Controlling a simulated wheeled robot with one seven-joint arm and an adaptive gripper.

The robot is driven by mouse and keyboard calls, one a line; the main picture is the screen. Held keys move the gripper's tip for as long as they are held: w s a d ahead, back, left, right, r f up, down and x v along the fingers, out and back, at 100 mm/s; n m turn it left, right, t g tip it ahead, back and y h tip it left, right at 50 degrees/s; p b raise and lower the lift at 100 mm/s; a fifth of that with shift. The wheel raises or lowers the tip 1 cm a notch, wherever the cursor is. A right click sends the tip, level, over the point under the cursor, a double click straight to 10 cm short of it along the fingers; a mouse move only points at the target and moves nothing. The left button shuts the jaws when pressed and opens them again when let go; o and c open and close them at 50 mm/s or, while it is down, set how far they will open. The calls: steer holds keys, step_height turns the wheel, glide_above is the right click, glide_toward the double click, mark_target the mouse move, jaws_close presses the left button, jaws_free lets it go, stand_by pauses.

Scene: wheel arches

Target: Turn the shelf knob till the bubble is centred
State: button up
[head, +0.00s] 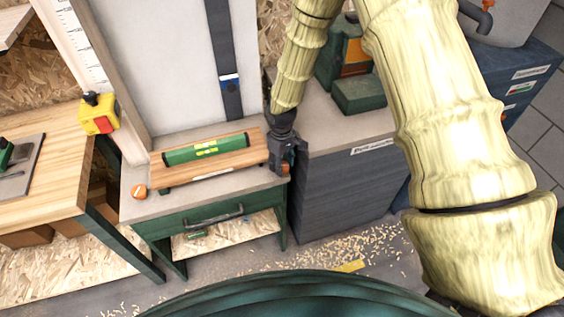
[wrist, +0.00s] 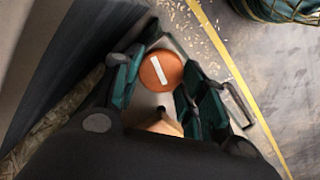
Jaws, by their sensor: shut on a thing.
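A green spirit level (head: 206,149) with a yellow-green vial lies on a wooden shelf board (head: 212,168) above a small green-framed bench. The bubble is too small to make out. An orange shelf knob (wrist: 160,71) with a white bar mark sits between my fingers in the wrist view, and the bar slants. My gripper (head: 284,153) is at the right end of the board, pointing down, shut on this knob. In the head view the gripper mostly hides it.
A grey cabinet (head: 342,190) stands close to the right of my gripper, with a green machine (head: 358,92) on top. A wooden table (head: 40,187) and a yellow box with a red button (head: 98,115) are at left. Wood shavings lie on the floor.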

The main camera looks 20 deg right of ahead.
stand_by(0.3)
steer(key=o, duration=1)
step_height(320, 180, up, 12)
stand_by(0.6)
